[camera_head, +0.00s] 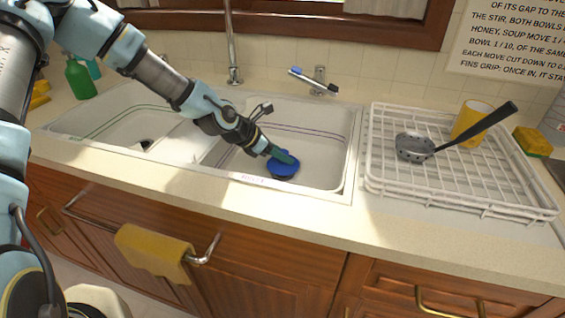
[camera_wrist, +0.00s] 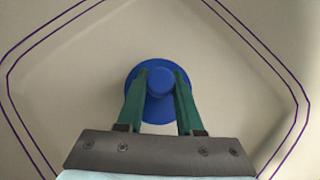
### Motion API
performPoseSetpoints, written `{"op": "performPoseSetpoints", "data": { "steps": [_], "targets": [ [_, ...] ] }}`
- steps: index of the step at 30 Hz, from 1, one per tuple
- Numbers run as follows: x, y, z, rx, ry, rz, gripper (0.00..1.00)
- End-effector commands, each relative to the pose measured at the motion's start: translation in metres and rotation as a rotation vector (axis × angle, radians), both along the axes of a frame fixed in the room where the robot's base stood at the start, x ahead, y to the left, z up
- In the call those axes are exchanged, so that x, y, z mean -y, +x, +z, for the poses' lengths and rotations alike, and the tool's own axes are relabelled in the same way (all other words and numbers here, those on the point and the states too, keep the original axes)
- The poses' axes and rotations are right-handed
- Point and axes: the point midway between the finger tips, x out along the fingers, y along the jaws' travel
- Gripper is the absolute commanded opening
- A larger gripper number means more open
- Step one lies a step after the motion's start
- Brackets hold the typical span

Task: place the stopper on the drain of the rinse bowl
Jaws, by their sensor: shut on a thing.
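The blue round stopper (camera_head: 283,167) is in the right-hand bowl (camera_head: 325,172) of the white double sink, low in the basin. In the wrist view the stopper (camera_wrist: 160,112) is a blue disc with a raised knob. My gripper (camera_head: 279,156) reaches down into this bowl; in the wrist view its green fingers (camera_wrist: 160,88) are shut on the knob from both sides. I cannot tell whether the disc touches the bowl floor. No drain shows in the right-hand bowl. A dark drain (camera_head: 146,143) shows in the left-hand bowl (camera_head: 110,128).
A white wire rack (camera_head: 450,190) with a slotted ladle (camera_head: 416,147) and yellow cup (camera_head: 472,122) stands on the counter at right. A tap (camera_head: 233,75) rises behind the sink. A yellow-green sponge (camera_head: 534,142) lies far right; a green bottle (camera_head: 79,80) stands left.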

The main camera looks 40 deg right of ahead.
Motion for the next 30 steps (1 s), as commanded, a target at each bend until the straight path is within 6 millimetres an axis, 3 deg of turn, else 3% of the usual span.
{"op": "performPoseSetpoints", "data": {
  "steps": [6,18,19,26,30],
  "targets": [
    [0.000,-0.001,-0.027,-0.002,0.000,0.001,0.00],
    [0.000,0.000,-0.034,-0.001,0.000,0.001,0.00],
    [0.000,0.000,-0.033,-0.001,0.000,0.001,0.39],
    [0.000,0.000,-0.033,-0.001,0.000,0.001,0.65],
    [0.000,0.000,-0.033,-0.001,0.000,0.001,0.65]
  ]
}}
